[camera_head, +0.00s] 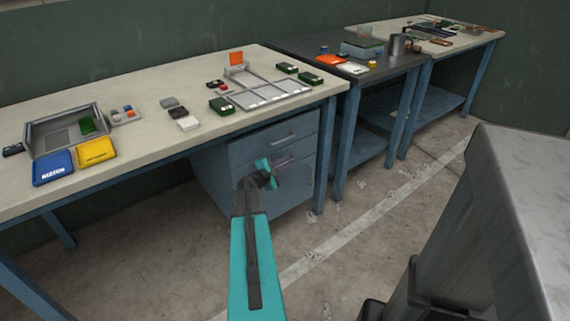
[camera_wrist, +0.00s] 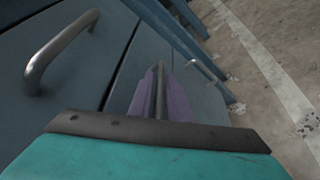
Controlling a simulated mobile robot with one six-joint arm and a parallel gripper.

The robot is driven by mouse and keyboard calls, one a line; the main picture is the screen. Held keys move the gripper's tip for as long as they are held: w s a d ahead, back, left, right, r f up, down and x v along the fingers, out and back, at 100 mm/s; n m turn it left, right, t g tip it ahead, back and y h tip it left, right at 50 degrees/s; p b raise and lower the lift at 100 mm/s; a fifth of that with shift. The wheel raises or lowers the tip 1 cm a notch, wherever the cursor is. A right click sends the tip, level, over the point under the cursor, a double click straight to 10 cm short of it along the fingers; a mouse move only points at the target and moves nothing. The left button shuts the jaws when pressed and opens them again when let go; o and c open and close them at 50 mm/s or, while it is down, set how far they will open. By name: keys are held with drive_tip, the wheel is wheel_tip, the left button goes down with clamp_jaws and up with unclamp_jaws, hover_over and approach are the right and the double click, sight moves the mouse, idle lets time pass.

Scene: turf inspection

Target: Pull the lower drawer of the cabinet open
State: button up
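The blue-grey cabinet (camera_head: 238,152) stands under the near bench, with its drawer fronts flush. The upper drawer's bar handle (camera_head: 284,138) is clear, and it looms large at left in the wrist view (camera_wrist: 60,52). In the wrist view the purple fingers (camera_wrist: 160,98) flank a thin dark bar or gap.
The bench (camera_head: 150,140) above holds trays and small boxes. A bench leg (camera_head: 325,150) stands close right of the cabinet. A dark table (camera_head: 390,70) adjoins. The concrete floor before the cabinet is open, with a pale painted line (camera_head: 350,230) and small scraps.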

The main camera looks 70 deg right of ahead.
drive_tip(key=shift+s+d+f, duration=0.1)
drive_tip(key=shift+s+d, duration=0.1)
drive_tip(key=shift+d, duration=0.25)
drive_tip(key=shift+c, duration=0.4)
clamp_jaws()
drive_tip(key=shift+a, duration=0.15)
